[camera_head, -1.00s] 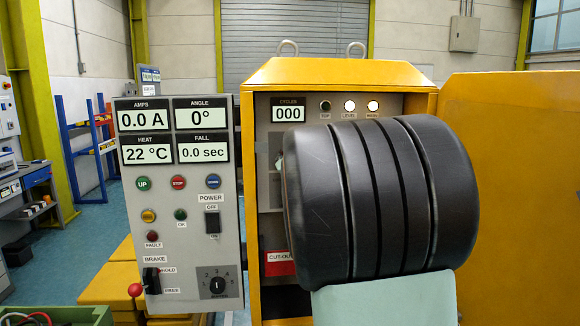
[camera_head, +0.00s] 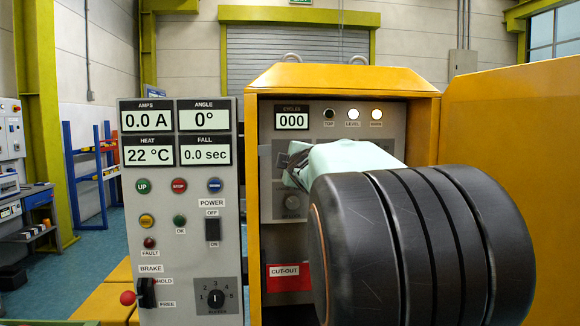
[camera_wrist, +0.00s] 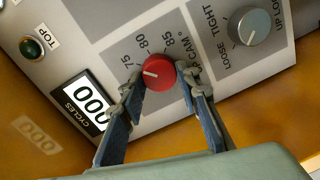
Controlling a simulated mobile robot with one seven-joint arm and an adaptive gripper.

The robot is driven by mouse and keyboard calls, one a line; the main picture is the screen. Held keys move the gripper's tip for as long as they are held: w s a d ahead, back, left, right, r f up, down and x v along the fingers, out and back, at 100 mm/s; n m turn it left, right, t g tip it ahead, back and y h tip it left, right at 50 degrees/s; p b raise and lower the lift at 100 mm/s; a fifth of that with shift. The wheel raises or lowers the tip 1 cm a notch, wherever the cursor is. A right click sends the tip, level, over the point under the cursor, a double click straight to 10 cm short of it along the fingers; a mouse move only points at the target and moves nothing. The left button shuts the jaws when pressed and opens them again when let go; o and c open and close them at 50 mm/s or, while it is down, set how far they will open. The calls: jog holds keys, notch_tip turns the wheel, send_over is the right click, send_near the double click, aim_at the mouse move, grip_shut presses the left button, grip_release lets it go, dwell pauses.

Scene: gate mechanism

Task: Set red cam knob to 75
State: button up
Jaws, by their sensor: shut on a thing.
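The red cam knob (camera_wrist: 160,72) is in the middle of the wrist view, on a grey panel with marks 75, 80 and 85 around it. Its white pointer line points left in the picture, toward the side of the 75 mark. My gripper (camera_wrist: 161,80) has one fingertip on each side of the knob and is shut on it. In the head view my gripper (camera_head: 294,166) reaches the panel inside the yellow cabinet (camera_head: 340,80). There the knob is hidden behind my gripper and arm.
A grey lock knob (camera_wrist: 250,25) marked loose and tight sits beside the red knob. The cycles display (camera_wrist: 85,105) reads 000. A control box (camera_head: 180,260) stands left of the cabinet, and an open yellow door (camera_head: 520,130) is at the right.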

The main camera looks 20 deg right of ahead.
dwell(0.4)
jog(key=o, duration=1.2)
jog(key=shift+c, duration=0.2)
jog(key=m+p, duration=0.5)
jog(key=p, duration=0.2)
jog(key=m+p, duration=0.6)
jog(key=p, duration=0.2)
jog(key=m+t+y+p, duration=0.1)
jog(key=m+p, duration=0.4)
jog(key=p, duration=0.3)
jog(key=shift+d+r+m, duration=0.15)
jog(key=shift+d+m, duration=0.1)
jog(key=shift+m, duration=0.05)
jog(key=shift+p, duration=0.35)
